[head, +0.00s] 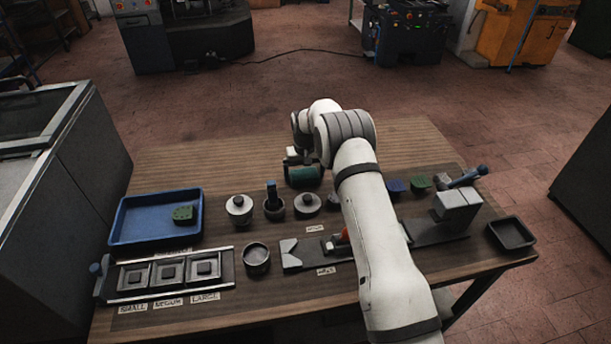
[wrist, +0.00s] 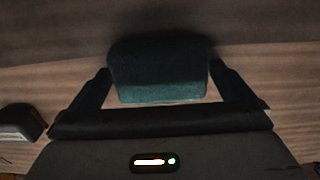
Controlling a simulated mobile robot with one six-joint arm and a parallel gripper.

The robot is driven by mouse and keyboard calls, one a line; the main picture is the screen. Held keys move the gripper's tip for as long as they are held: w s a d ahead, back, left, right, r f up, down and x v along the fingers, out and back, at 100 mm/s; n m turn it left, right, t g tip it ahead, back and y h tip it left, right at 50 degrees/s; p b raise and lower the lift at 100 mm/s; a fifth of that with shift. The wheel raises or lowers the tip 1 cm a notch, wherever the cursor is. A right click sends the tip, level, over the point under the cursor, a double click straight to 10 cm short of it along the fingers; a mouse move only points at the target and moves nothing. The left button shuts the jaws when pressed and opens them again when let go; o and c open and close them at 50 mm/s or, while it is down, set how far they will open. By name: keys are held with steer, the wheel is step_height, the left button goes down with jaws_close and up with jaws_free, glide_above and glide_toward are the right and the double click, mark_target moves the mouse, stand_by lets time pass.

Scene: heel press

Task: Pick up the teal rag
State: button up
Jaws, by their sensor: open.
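The teal rag (head: 306,177) lies toward the back middle of the wooden table, partly hidden by my gripper in the head view. In the wrist view the rag (wrist: 158,72) is a folded, rounded teal block between my two fingers. My gripper (wrist: 158,82) is open, with one finger on each side of the rag. The right finger is very close to the rag's side; I cannot tell whether it touches. In the head view my gripper (head: 304,163) is at the rag, with the arm reaching over from the front right.
A blue tray (head: 130,233) with a green piece (head: 183,214) stands at the left. Round metal pots (head: 239,207) (head: 308,204) stand in front of the rag. A grey press fixture (head: 457,205) and a dark tray (head: 511,234) are at the right. The table's back is clear.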

steer(key=c, duration=0.7)
